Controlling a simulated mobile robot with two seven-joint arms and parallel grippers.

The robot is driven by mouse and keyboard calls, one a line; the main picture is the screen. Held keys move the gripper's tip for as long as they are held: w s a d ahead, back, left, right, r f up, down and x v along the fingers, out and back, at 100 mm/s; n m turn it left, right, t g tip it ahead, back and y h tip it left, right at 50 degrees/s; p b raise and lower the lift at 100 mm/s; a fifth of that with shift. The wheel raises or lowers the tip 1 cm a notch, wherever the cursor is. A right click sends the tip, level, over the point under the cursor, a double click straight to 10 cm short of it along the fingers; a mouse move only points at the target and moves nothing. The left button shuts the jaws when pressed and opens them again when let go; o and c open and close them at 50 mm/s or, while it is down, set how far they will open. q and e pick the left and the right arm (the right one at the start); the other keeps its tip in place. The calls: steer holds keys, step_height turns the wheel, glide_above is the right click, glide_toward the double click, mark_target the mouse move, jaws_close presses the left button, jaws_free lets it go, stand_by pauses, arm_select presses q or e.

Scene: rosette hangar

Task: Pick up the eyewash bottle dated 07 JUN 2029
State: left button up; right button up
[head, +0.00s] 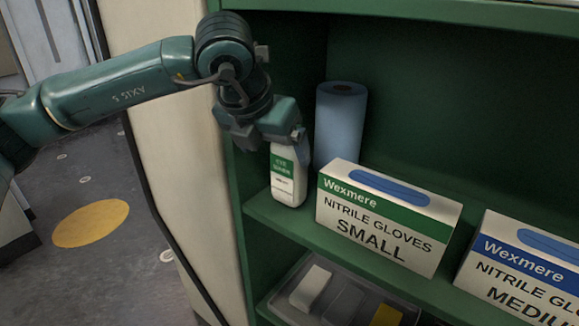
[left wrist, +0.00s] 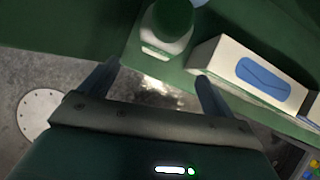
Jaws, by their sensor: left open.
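A white eyewash bottle (head: 289,187) with a green label panel stands upright at the left end of the green shelf. The smaller print on its label, including any date, is too small to read. My left gripper (head: 284,137) is just above the bottle and hides its top in the head view. In the left wrist view the bottle (left wrist: 163,42) shows a green cap and lies beyond the fingertips. My left gripper (left wrist: 158,78) is open, with nothing between its fingers there. My right gripper is not in view.
A small nitrile glove box (head: 375,222) stands right of the bottle, with a medium glove box (head: 520,275) further right. A blue roll (head: 340,122) stands behind. A grey tray (head: 340,302) sits on the shelf below. The green side panel (head: 240,200) is close on the left.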

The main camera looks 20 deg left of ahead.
arm_select(q)
steer(key=w, duration=0.2)
steer(key=w+p, duration=0.1)
steer(key=w, duration=0.2)
steer(key=w+d, duration=0.1)
steer(key=w, duration=0.1)
steer(key=shift+w+d+f+p, duration=0.1)
steer(key=shift+w+f+p, duration=0.15)
steer(key=shift+f+p, duration=0.05)
steer(key=shift+w+f, duration=0.15)
steer(key=shift+f, duration=0.1)
steer(key=c, duration=1.7)
steer(key=shift+r, duration=0.1)
steer(key=shift+c, duration=0.6)
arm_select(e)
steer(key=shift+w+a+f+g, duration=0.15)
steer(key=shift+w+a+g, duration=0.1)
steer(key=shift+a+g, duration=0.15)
arm_select(q)
steer(key=shift+r, duration=0.1)
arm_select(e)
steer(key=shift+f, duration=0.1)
